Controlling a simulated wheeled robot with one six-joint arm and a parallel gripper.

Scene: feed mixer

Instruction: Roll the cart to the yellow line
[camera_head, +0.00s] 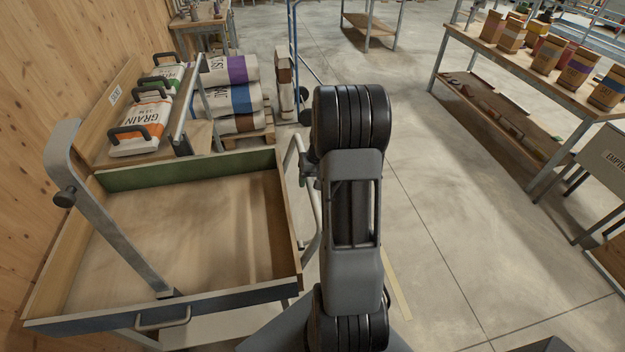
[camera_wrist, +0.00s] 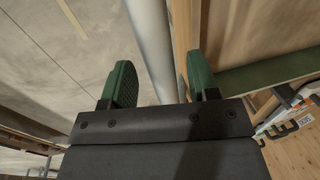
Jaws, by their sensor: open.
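A wooden tray-topped cart (camera_head: 190,290) stands at the left, with a green back panel, a dark blue front panel and an empty wooden bed. A pale metal tube (camera_head: 310,235) runs along its right side and looks like its push handle. In the wrist view, my gripper (camera_wrist: 160,85) has its two green fingers apart, with the metal tube (camera_wrist: 150,40) passing between them in the picture. I cannot tell whether either finger touches it. The yellow line (camera_head: 397,285) is a short pale strip on the floor, right of my arm; it also shows in the wrist view (camera_wrist: 72,18). My arm hides the gripper in the head view.
Grain bags (camera_head: 145,127) lie on a rack behind the cart, near stacked sacks (camera_head: 232,85) on a pallet. A wooden wall (camera_head: 60,70) closes the left side. A bench (camera_head: 530,70) with paper bags stands at the right. The middle floor (camera_head: 430,210) is clear.

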